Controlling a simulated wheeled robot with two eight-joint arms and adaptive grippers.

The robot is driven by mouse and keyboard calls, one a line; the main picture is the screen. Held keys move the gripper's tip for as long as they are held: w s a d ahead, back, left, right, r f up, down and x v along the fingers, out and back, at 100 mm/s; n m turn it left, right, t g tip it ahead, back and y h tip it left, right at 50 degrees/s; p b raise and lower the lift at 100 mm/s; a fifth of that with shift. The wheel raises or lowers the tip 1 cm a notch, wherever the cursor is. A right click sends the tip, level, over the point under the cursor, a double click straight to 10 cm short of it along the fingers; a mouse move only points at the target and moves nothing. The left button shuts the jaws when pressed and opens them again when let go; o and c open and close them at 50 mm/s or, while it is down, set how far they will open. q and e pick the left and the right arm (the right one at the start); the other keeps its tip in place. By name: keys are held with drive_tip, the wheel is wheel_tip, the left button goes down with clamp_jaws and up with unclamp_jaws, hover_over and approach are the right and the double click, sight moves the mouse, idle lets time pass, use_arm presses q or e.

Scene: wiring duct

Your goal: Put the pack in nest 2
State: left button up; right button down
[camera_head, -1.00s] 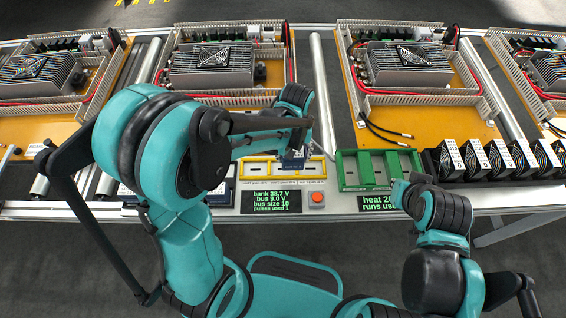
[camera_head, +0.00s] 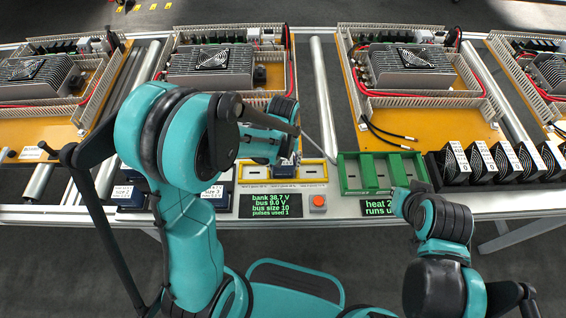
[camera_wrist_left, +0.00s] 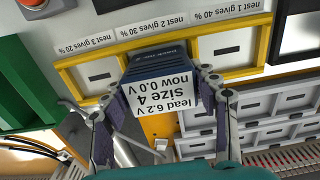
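The dark blue pack (camera_wrist_left: 160,62) has a white label reading lead 6.2 V, size 4, now 0.0 V. It stands at the middle place, nest 2, of the yellow-framed tray (camera_wrist_left: 258,54) and hides that place. How deep it sits cannot be told. My left gripper (camera_wrist_left: 155,88) is around it with fingers apart; a gap shows beside one finger, and the other finger is close to or against the pack. In the head view the pack (camera_head: 287,170) is partly hidden under my left gripper (camera_head: 284,158). My right gripper (camera_head: 400,198) is near the green tray; its fingers are unclear.
The green tray (camera_head: 343,176) stands right of the yellow-framed tray. Black fans (camera_head: 480,163) line up further right. A red button (camera_head: 317,200) and display (camera_head: 268,206) lie in front. More dark packs (camera_head: 130,193) are at left. Boards with wiring ducts (camera_head: 390,122) fill the back.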

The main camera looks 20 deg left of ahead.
use_arm(q)
drive_tip(key=o, duration=0.4)
drive_tip(key=shift+r+p, duration=0.35)
drive_tip(key=shift+r, duration=0.05)
wheel_tip(320, 180, up, 11)
drive_tip(key=p, duration=0.4)
drive_tip(key=s+a+r+m+t, duration=0.1)
drive_tip(key=s+r+t, duration=0.1)
drive_tip(key=s+r, duration=0.1)
drive_tip(key=s+a+r+m+t, duration=0.1)
drive_tip(key=s+a+r+t, duration=0.1)
drive_tip(key=s+r, duration=0.1)
drive_tip(key=s+a+r+m+t, duration=0.1)
drive_tip(key=s+r+t, duration=0.2)
drive_tip(key=s, duration=0.1)
drive_tip(key=shift+s+a, duration=0.15)
drive_tip(key=shift+a, duration=0.2)
